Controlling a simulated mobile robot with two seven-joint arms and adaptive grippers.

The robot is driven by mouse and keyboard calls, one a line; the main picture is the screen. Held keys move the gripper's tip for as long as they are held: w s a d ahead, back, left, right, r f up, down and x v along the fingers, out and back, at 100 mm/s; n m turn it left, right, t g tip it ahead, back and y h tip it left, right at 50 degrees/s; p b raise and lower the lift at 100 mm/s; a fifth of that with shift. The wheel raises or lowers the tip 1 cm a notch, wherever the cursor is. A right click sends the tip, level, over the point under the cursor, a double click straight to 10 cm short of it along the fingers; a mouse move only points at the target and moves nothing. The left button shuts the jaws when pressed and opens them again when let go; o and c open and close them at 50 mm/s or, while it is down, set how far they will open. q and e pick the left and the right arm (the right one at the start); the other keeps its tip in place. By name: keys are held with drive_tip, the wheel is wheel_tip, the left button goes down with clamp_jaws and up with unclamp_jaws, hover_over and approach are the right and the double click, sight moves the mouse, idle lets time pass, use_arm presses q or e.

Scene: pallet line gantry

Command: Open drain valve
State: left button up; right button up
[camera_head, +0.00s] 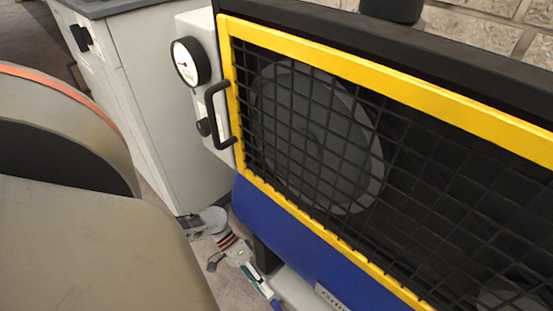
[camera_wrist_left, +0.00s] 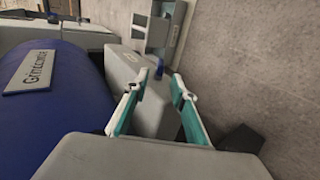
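My left gripper (camera_head: 264,284) reaches down beside the blue tank at the bottom of the head view. In the left wrist view, its two teal-padded fingers (camera_wrist_left: 158,87) are apart, with nothing held between them. A small blue piece (camera_wrist_left: 159,69), possibly the drain valve's handle, shows just beyond the fingertips, apart from them. A bit of blue (camera_head: 276,304) also shows near the fingertips in the head view. I cannot tell the valve's body or handle position. My right gripper is in neither view.
The blue tank (camera_wrist_left: 60,105) carries a "Grimconde"-like label (camera_wrist_left: 40,72). A grey housing (camera_wrist_left: 155,108) lies below the fingers. A yellow-framed mesh guard (camera_head: 400,90) with a black handle (camera_head: 216,116) and a gauge (camera_head: 190,62) stand above. Bare floor (camera_wrist_left: 260,70) lies to the right.

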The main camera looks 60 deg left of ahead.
sight(275, 304)
use_arm(q)
drive_tip(key=x, duration=0.2)
drive_tip(key=b+x, duration=0.1)
drive_tip(key=x, duration=0.2)
drive_tip(key=shift+s+d+f, duration=0.15)
drive_tip(key=shift+s+d, duration=0.05)
drive_tip(key=shift+w+d+f+b, duration=0.25)
drive_tip(key=shift+d+f+b, duration=0.1)
drive_tip(key=shift+d, duration=0.2)
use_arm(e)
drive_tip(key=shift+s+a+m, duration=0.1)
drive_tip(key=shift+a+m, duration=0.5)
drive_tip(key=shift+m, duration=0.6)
use_arm(q)
clamp_jaws()
